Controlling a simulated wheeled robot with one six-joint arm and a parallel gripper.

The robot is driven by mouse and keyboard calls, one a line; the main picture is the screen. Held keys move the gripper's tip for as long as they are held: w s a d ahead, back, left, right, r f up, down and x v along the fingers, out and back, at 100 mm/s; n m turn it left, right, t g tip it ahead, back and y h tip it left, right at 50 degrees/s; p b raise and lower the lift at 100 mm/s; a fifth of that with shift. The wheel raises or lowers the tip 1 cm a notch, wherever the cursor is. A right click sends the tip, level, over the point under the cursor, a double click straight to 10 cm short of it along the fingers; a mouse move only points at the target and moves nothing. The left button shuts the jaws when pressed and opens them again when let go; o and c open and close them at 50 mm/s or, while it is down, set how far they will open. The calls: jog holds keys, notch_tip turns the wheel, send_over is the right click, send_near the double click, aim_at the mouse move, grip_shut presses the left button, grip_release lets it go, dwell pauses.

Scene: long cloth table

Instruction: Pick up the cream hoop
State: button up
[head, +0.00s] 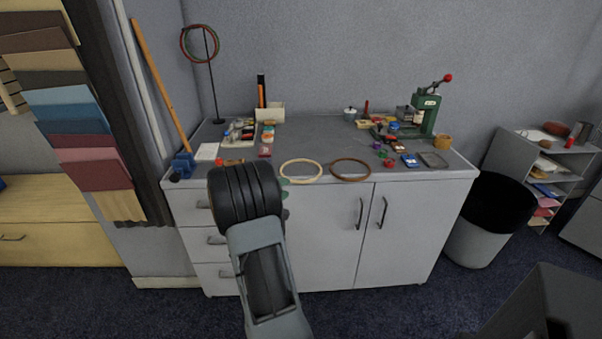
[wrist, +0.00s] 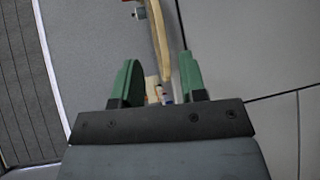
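The cream hoop (head: 302,183) lies flat near the front edge of the grey cabinet top, left of a brown hoop. In the wrist view, a curved section of the cream hoop (wrist: 159,42) runs down from the top edge to between the fingers. My gripper (wrist: 160,72) has two green fingers standing well apart, with a gap between each and the hoop. In the head view, my gripper (head: 285,189) is at the hoop's left front side, mostly hidden behind my dark wrist.
The brown hoop (head: 350,181) lies just right of the cream one. Small boxes, jars and a green press (head: 428,115) stand further back on the cabinet top (head: 315,135). A hoop stand (head: 213,85) rises at the back left. A bin (head: 478,235) stands right of the cabinet.

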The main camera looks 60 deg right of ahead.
jog(key=x, duration=0.7)
jog(key=shift+d+f, duration=0.15)
jog(key=shift+d, duration=0.1)
jog(key=shift+c, duration=0.4)
grip_shut()
